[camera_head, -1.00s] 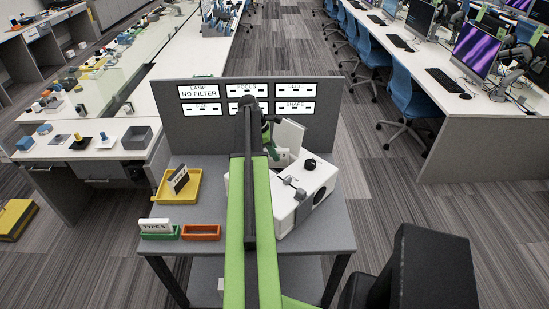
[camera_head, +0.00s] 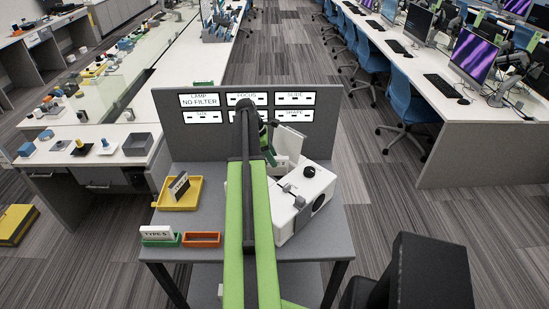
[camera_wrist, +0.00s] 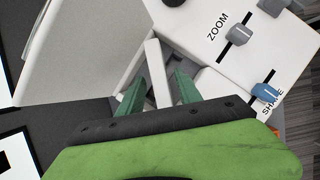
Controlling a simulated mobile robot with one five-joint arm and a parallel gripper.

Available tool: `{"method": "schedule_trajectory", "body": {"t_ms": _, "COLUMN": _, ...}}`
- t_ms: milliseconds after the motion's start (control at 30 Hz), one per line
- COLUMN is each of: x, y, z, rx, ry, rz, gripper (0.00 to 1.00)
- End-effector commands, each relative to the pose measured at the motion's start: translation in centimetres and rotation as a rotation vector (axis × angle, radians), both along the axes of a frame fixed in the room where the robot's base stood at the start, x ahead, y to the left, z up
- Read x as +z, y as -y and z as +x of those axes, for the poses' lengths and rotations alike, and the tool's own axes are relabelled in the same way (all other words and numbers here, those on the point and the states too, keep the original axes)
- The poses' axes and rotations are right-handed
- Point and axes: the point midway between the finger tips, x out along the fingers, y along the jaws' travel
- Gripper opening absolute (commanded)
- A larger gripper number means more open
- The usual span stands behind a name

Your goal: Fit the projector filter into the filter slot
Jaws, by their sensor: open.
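The white projector (camera_head: 312,196) stands on the grey desk, tilted in the picture, with a pale flat panel (camera_head: 289,141) upright at its far side. My gripper (camera_head: 268,148) is over the projector's far left part, partly hidden by my arm. In the wrist view my gripper (camera_wrist: 158,90) has its two green fingers apart, one on each side of a narrow white strip (camera_wrist: 157,72). I cannot tell whether the strip is the filter or touches the fingers. The pale panel fills the upper left there. The filter slot is not clearly visible. The display board (camera_head: 199,101) reads "NO FILTER" under LAMP.
A yellow tray (camera_head: 190,203) holds a dark plate with pale edges. A green holder (camera_head: 160,243) bears a TYPE-S card; an orange holder (camera_head: 201,240) beside it looks empty. ZOOM and SHAPE sliders (camera_wrist: 240,32) lie right of the fingers.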

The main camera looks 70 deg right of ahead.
Motion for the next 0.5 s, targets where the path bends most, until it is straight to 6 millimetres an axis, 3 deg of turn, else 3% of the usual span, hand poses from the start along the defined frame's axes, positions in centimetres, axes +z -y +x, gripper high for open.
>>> {"method": "schedule_trajectory", "body": {"t_ms": 33, "x": 2.0, "y": -0.1, "z": 0.4, "rx": 0.002, "ry": 0.0, "rz": 0.001, "gripper": 0.41}}
{"method": "schedule_trajectory", "body": {"t_ms": 300, "x": 8.0, "y": -1.0, "z": 2.6, "rx": 0.002, "ry": 0.0, "rz": 0.0, "gripper": 0.41}}
{"method": "schedule_trajectory", "body": {"t_ms": 500, "x": 9.3, "y": -1.3, "z": 3.4, "rx": 0.001, "ry": 0.0, "rz": 0.0, "gripper": 0.41}}
